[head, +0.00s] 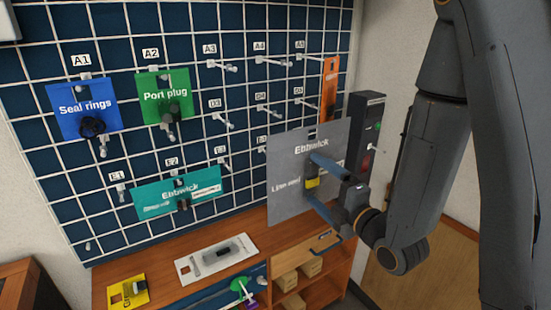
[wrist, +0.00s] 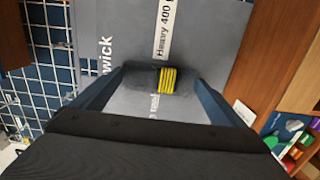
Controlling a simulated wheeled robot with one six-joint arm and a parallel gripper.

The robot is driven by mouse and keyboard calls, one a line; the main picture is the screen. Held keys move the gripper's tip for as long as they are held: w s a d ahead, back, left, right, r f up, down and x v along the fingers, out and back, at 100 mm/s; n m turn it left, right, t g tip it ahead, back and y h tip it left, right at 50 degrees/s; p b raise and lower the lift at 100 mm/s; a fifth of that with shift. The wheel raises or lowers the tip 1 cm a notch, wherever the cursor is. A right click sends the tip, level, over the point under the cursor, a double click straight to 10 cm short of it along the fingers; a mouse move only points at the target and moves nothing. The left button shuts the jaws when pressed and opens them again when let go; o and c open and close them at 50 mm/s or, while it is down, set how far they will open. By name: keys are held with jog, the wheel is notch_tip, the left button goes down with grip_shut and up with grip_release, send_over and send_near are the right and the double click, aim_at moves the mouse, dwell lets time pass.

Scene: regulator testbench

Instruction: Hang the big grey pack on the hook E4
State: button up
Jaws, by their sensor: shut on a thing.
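The big grey pack (head: 288,166), marked "Ebbwick", hangs upright in front of the right part of the board. My gripper (head: 311,179) is shut on it, its fingers on either side of a dark item with yellow bands. In the wrist view the grey pack (wrist: 212,40) fills the upper middle, and the fingers of my gripper (wrist: 163,82) flank the banded item. The hook itself is hidden behind the pack.
A blue pack (head: 75,115), a green pack (head: 160,98), a teal pack (head: 160,194) and an orange pack (head: 331,85) hang on the board. Several bare hooks stick out, such as A3 (head: 230,68). A black box (head: 368,125) stands right of the board. A white pack (head: 215,255) lies on the bench.

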jog(key=w+d+f+m+t+h, duration=0.25)
jog(key=d+f+m+h, duration=0.5)
jog(key=d+f, duration=1.1)
jog(key=w+a+r+n+g+y+b, duration=0.15)
jog(key=w+a+n+y+b, duration=0.3)
jog(key=a+b, duration=0.5)
jog(key=w+a+r+n+g+y+b, duration=0.1)
jog(key=w+a+r+n+y+b, duration=0.15)
jog(key=w+a+n+b, duration=0.7)
jog(key=w+a+f+m, duration=0.1)
jog(key=w+a+m, duration=0.3)
jog(key=a, duration=0.5)
jog(key=shift+f+y, duration=0.25)
jog(key=shift+y, duration=0.2)
jog(key=shift+a, duration=0.1)
